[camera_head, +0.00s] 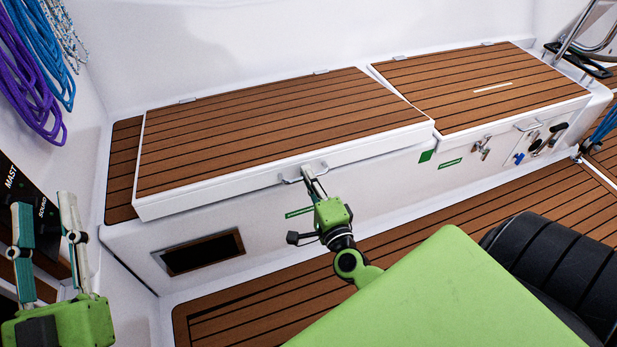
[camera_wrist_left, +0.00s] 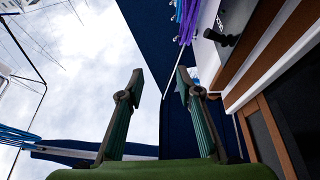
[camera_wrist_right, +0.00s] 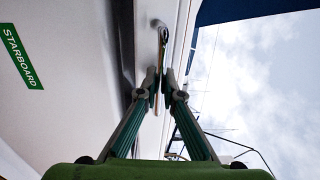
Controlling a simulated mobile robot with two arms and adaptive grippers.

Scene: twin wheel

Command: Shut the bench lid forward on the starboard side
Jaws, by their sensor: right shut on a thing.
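The forward bench lid (camera_head: 260,130) is the left of two teak-slatted lids with white edges in the head view. Its front edge sits a little above the bench front, so it looks slightly raised. In the right wrist view a dark gap runs beside the lid's edge. A metal handle (camera_head: 290,180) is on the lid's front edge. My right gripper (camera_head: 308,172) is shut on this handle (camera_wrist_right: 161,45). My left gripper (camera_head: 44,200) is open and empty at the far left; its spread fingers also show in the left wrist view (camera_wrist_left: 160,72).
The second bench lid (camera_head: 480,90) lies flat to the right, with latches and fittings (camera_head: 535,142) below it. A green STARBOARD label (camera_wrist_right: 22,57) is on the bench front. Coiled ropes (camera_head: 30,70) hang at the left. A black padded seat (camera_head: 565,265) is at lower right.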

